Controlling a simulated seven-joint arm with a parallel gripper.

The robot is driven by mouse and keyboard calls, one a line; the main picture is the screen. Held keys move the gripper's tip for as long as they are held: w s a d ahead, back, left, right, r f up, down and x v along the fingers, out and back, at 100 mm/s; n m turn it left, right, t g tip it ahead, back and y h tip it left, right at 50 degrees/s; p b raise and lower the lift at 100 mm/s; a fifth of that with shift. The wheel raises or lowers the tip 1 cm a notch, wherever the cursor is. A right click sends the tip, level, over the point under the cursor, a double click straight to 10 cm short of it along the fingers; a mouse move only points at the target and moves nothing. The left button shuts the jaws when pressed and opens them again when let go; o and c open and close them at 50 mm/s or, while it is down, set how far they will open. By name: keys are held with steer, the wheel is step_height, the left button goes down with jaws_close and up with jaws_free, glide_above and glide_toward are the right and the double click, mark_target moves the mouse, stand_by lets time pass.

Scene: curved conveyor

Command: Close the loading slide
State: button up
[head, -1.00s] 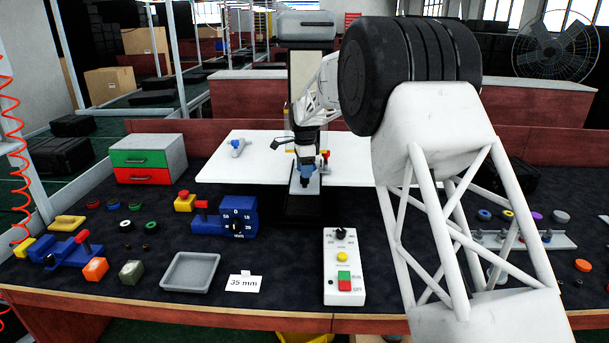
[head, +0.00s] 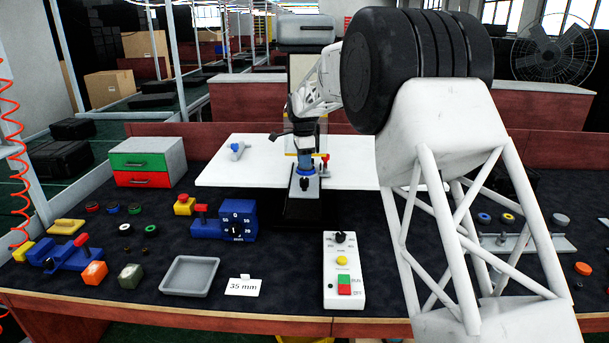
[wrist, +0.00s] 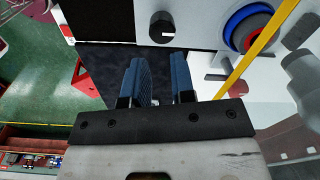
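The likely loading slide is a light grey plate (head: 293,190) at the middle of the bench, in front of the white panel. A dark knob (head: 304,183) stands on it; a black knob on a pale plate (wrist: 163,22) shows at the top of the wrist view, beyond the fingertips. My gripper (head: 306,165), with blue fingers, is just behind the knob in the head view. In the wrist view my gripper (wrist: 164,72) has its two fingers apart with a narrow empty gap. My gripper hides part of the slide's far end.
A white panel (head: 240,172) spans the back. A blue dial unit (head: 238,222) stands left of the slide, a white control box (head: 343,290) in front right. A grey tray (head: 188,276) and a 35 mm card (head: 244,286) lie front left. Dark bench is clear between them.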

steer(key=shift+s+h, duration=0.3)
steer(key=shift+s, duration=0.4)
jaws_close()
steer(key=s+a+n+t+h, duration=0.1)
steer(key=s+t+h, duration=0.1)
steer(key=s+t, duration=0.4)
steer(key=shift+s+f+t, duration=0.3)
steer(key=shift+s, duration=2.5)
